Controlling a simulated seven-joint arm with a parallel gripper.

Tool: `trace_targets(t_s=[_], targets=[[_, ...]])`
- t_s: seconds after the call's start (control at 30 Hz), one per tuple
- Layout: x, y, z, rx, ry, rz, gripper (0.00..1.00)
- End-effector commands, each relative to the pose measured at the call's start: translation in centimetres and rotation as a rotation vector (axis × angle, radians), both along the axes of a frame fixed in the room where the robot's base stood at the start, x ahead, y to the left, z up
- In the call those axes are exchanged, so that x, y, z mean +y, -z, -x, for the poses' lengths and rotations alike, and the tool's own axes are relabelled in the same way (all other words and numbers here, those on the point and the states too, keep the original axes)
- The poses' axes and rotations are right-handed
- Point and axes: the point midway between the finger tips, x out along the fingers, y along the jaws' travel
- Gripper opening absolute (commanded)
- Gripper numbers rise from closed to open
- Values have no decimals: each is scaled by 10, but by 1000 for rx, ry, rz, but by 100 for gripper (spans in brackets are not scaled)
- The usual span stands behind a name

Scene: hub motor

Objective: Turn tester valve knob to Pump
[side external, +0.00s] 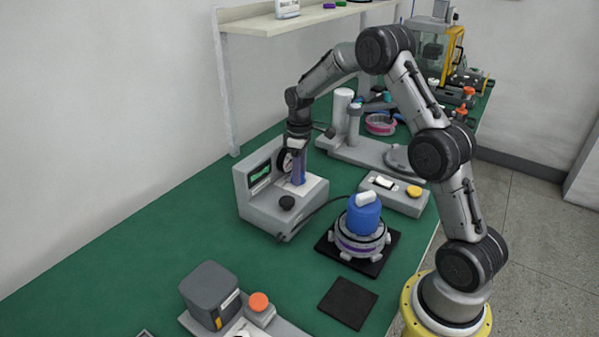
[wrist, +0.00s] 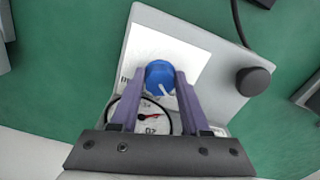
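The tester (side external: 281,206) is a light grey box with a small screen and a round gauge, standing on the green bench. In the wrist view its valve knob (wrist: 158,74) is round and blue on a white label plate (wrist: 150,50), with a white pointer slanting toward the picture's lower right. Partly covered dark lettering shows left of the knob; I cannot read it. My gripper (wrist: 160,78) has its two purple fingers on either side of the knob, tips at its edges. I cannot tell whether they press on it. In the side view my gripper (side external: 299,181) reaches down to the plate.
A black knob (side external: 287,202) sits on the tester, and a dark cable runs from it. A blue-topped hub motor (side external: 364,218) stands on a black mat to the right. A grey box with a yellow button (side external: 413,191) is behind it.

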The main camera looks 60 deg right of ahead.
Motion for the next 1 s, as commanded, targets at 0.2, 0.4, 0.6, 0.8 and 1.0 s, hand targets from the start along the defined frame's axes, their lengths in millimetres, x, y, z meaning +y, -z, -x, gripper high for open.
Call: trace_targets(t_s=[0.2,0.4,0.6,0.8,1.0], targets=[[0,0,0,0,0,0,0],[0,0,0,0,17,-1,0],[1,0,0,0,97,-1,0],[1,-1,0,0,246,-1,0],[2,-1,0,0,428,-1,0]])
